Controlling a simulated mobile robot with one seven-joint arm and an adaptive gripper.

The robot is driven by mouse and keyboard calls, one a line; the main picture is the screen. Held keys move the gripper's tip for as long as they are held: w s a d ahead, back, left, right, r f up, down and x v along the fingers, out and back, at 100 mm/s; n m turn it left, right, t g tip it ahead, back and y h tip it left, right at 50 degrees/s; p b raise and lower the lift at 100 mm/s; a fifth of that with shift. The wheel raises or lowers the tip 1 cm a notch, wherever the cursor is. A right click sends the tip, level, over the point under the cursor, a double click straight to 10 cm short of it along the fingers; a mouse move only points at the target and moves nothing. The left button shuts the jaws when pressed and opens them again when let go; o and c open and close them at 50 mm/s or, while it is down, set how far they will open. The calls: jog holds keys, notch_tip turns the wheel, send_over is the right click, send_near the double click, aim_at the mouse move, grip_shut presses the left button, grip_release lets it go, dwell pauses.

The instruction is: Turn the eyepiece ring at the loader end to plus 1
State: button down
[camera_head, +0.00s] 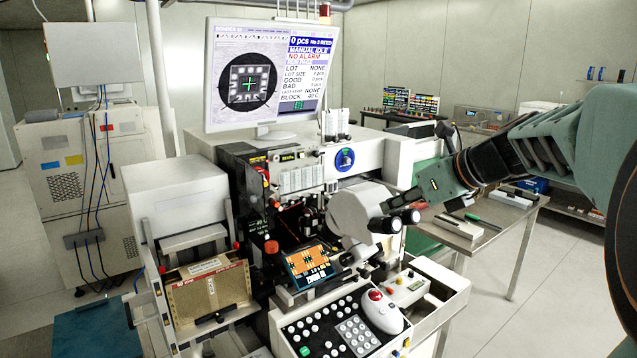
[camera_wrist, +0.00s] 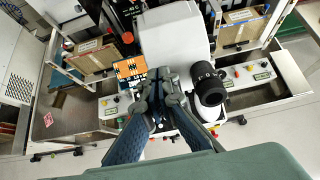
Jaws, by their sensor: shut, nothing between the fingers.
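A white microscope head (camera_head: 357,212) carries two black-ended eyepieces, a left one (camera_head: 385,225) and a right one (camera_head: 411,216). In the wrist view the right eyepiece (camera_wrist: 209,88) stands clear to the right of my gripper, with small white marks on its ring (camera_wrist: 205,69); I cannot read its setting. The left eyepiece is hidden behind my fingers there. My gripper (camera_wrist: 160,84) is shut and empty in front of the white microscope body. In the head view my gripper (camera_head: 392,204) comes in from the right, just above the eyepieces; whether it touches either is unclear.
A monitor (camera_head: 262,75) stands above the machine. A brown magazine box (camera_head: 208,292) is at left. A side table (camera_head: 480,225) stands at right.

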jog(key=v, duration=0.2)
jog(key=p+v, duration=0.1)
jog(key=v, duration=0.1)
jog(key=f+p+v, duration=0.1)
jog(key=shift+s+d+r, duration=0.2)
jog(key=shift+s+d, duration=0.2)
jog(key=shift+s, duration=0.2)
